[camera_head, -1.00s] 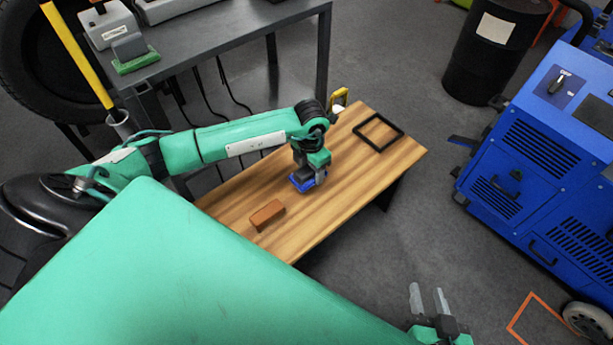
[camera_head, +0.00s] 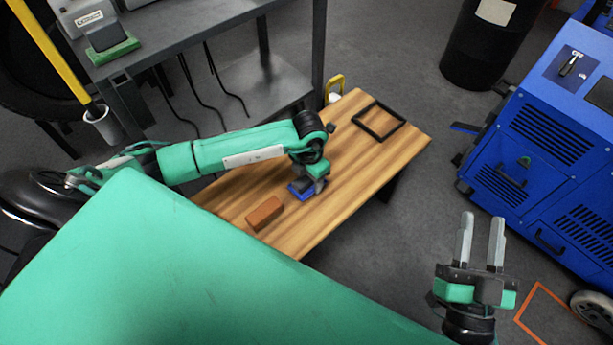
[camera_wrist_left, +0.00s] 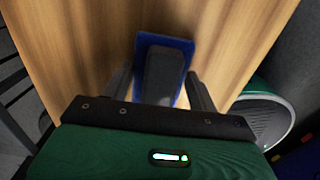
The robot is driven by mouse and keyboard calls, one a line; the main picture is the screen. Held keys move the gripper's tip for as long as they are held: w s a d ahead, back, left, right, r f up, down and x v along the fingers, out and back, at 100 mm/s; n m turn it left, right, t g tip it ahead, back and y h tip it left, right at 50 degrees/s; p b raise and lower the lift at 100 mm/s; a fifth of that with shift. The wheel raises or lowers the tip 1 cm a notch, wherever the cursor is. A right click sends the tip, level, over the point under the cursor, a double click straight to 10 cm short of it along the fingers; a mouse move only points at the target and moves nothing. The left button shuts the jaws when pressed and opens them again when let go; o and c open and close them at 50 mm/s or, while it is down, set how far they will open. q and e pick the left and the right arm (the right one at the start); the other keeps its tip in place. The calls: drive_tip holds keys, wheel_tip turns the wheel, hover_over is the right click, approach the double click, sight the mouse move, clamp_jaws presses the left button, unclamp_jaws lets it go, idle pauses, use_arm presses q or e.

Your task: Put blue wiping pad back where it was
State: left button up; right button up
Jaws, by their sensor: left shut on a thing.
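The blue wiping pad (camera_head: 300,193) has a dark grey grip block on its back. My left gripper (camera_head: 308,182) is shut on it, over the middle of the wooden bench (camera_head: 340,185). In the left wrist view the pad (camera_wrist_left: 145,58) shows between the two fingers of the left gripper (camera_wrist_left: 156,75), blue edges around the grey block. I cannot tell whether the pad touches the wood. A black square frame (camera_head: 401,127) lies empty on the bench's far right end. My right gripper (camera_head: 481,218) is open and empty, above the floor at lower right.
An orange-brown block (camera_head: 265,212) lies on the bench, left of the pad. A yellow-handled thing (camera_head: 336,82) is by the bench's far edge. A dark metal table (camera_head: 190,45) stands behind. The blue machine (camera_head: 535,150) is at right. Wood between pad and frame is clear.

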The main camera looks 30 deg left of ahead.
use_arm(q)
drive_tip(key=shift+f, duration=0.4)
use_arm(e)
drive_tip(key=shift+d+r+t, duration=0.15)
drive_tip(key=shift+r+t, duration=0.75)
drive_tip(key=shift+r, duration=0.3)
use_arm(q)
drive_tip(key=shift+f, duration=0.15)
drive_tip(key=o, duration=0.9)
drive_tip(key=shift+o, duration=0.2)
use_arm(e)
drive_tip(key=shift+s+d+r, duration=0.1)
drive_tip(key=shift+r, duration=0.2)
